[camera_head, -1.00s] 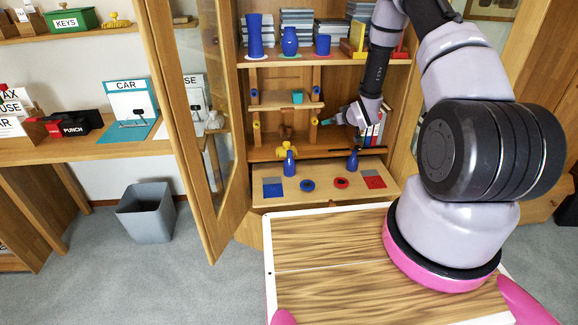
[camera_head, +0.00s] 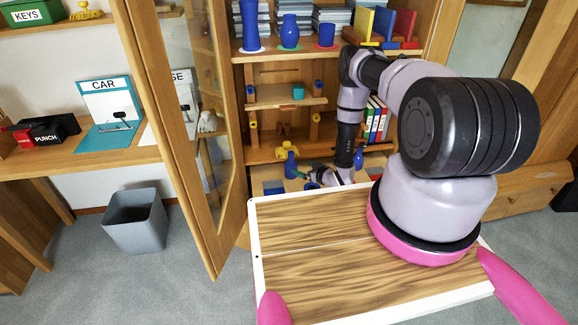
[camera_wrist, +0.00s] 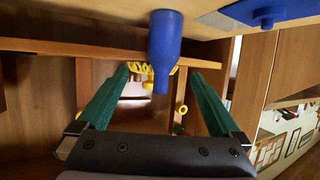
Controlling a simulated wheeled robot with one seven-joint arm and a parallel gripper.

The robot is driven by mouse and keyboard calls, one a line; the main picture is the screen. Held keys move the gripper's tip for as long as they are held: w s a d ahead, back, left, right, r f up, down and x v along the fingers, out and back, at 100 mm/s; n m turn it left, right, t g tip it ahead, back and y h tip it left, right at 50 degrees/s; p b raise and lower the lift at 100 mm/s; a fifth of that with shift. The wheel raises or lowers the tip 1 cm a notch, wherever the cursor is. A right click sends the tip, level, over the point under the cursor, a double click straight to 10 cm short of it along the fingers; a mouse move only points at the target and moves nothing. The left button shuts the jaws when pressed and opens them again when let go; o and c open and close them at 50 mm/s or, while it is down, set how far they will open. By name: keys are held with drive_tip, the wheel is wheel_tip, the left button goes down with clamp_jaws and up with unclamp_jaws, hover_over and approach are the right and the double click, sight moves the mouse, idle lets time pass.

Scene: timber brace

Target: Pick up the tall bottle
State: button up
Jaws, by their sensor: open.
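A blue bottle (camera_head: 291,165) with a narrow neck stands on the low board in the cabinet, at the left. It also shows in the wrist view, upside down in the picture (camera_wrist: 165,45), ahead of my gripper and between the lines of its fingers. A second blue bottle (camera_head: 358,159) stands farther right. My gripper (camera_head: 302,172) is open, with green fingers, just right of the left bottle; in the wrist view its fingers (camera_wrist: 158,95) are spread and empty. I cannot tell whether either finger touches the bottle.
The open glass door (camera_head: 203,130) stands at left.

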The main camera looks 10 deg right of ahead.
sight(295, 166)
drive_tip(key=x, duration=0.7)
drive_tip(key=shift+w+a+f, duration=0.15)
drive_tip(key=shift+a+f, duration=0.15)
drive_tip(key=shift+c, duration=0.3)
drive_tip(key=c, duration=1.5)
